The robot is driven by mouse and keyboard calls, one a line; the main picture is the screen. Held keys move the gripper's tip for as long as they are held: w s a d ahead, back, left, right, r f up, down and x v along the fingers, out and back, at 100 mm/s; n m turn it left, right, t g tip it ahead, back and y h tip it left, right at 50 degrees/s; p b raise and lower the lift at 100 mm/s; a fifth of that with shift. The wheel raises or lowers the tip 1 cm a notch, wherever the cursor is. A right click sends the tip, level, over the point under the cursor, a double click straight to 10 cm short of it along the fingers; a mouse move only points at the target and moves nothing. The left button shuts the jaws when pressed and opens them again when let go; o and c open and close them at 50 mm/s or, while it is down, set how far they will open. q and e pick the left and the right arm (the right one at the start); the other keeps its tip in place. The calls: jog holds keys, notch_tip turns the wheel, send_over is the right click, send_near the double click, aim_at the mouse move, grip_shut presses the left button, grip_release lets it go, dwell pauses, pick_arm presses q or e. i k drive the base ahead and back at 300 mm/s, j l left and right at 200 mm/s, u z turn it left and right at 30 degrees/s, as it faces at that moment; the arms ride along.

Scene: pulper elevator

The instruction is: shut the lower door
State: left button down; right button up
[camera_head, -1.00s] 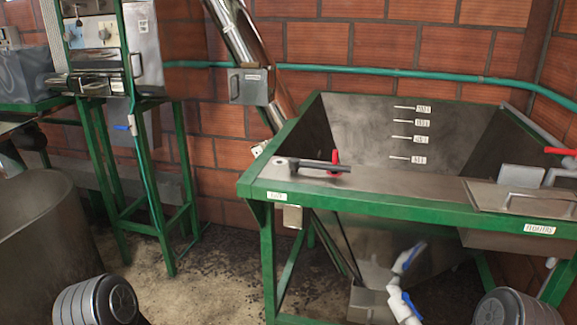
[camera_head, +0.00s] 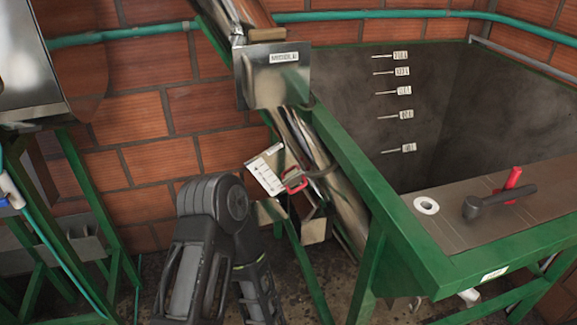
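The likely lower door is a small pale plate (camera_head: 266,172) with a white label and a red handle (camera_head: 295,181), low on the slanted metal elevator tube (camera_head: 335,190). It stands tilted out from the tube, apparently open, above a small metal box-shaped opening (camera_head: 314,228). An arm of mine, apparently the left, rises from the bottom edge just left of the plate, with a gap between them. Neither gripper shows; only arm links are in view.
A labelled metal box (camera_head: 273,76) sits higher on the tube. Green legs (camera_head: 90,200) stand on the left. A brick wall (camera_head: 150,150) closes the back.

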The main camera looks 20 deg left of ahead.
aim_at(264, 211)
jog(key=j+z, duration=0.3)
jog(key=j, duration=0.3)
jog(key=j+z, duration=0.25)
jog(key=j, duration=0.35)
jog(key=k+j+z, duration=0.1)
jog(key=j+z, duration=0.2)
jog(key=j, duration=0.3)
jog(key=k+j+z, duration=0.25)
jog(key=j, duration=0.35)
jog(key=i+j, duration=0.05)
jog(key=i, duration=0.05)
